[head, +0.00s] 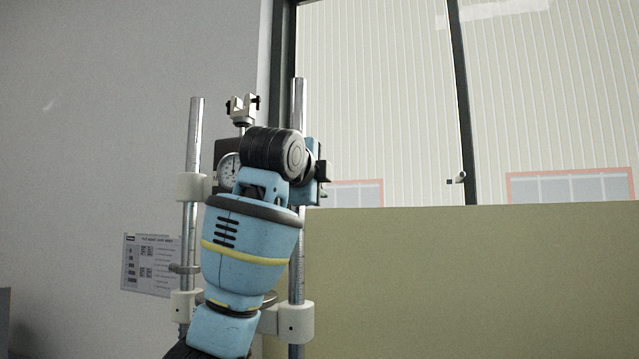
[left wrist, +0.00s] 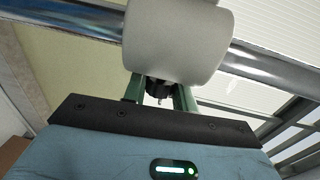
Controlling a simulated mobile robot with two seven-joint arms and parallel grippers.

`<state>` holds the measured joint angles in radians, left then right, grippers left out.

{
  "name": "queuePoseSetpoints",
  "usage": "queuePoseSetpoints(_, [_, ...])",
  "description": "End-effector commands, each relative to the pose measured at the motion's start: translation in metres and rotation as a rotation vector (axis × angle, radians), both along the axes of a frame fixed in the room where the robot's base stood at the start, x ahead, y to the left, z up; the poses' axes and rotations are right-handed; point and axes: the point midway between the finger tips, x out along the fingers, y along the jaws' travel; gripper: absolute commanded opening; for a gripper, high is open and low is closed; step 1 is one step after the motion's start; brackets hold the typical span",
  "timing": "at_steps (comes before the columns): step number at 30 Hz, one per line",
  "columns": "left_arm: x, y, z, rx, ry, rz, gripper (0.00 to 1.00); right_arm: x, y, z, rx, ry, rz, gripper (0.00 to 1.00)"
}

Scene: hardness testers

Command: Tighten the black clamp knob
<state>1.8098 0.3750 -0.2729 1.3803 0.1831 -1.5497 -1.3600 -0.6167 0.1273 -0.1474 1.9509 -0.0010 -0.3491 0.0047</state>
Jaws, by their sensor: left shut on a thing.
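The black clamp knob (left wrist: 156,88) shows in the left wrist view, just below a white clamp collar (left wrist: 178,40) on a shiny metal column (left wrist: 268,62). My left gripper (left wrist: 160,97) has its two green fingers on either side of the knob and is shut on it. Part of the knob is hidden by the collar and the gripper's black front plate. In the head view my left arm reaches up in front of the test stand, and its wrist covers the knob and the fingertips. My right gripper is in neither view.
The stand has two upright columns (head: 195,140), a dial gauge (head: 229,167) and white collars (head: 192,187). A small metal fixture (head: 242,107) tops it. A printed sheet (head: 150,265) is at left. A green-yellow panel (head: 480,280) and a window (head: 385,100) are at right.

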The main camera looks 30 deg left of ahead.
Motion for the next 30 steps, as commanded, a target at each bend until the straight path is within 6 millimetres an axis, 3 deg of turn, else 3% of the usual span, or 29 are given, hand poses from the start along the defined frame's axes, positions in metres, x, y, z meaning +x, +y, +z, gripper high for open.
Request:
queuePoseSetpoints(3, [0.000,-0.001,0.001,0.000,-0.003,-0.002,0.05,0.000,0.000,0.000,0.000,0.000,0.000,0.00])
queuePoseSetpoints(4, [0.000,-0.001,0.001,0.000,-0.003,-0.002,0.31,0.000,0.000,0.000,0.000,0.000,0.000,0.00])
queuePoseSetpoints(8, [0.000,0.000,0.001,0.000,-0.003,-0.002,0.48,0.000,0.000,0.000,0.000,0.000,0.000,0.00])
queuePoseSetpoints(19, [-0.005,-0.001,0.001,0.001,-0.003,-0.001,0.48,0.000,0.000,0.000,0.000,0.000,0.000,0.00])
queuePoseSetpoints(30, [-0.057,-0.014,0.007,0.002,-0.006,-0.001,0.48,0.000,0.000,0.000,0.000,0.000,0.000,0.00])
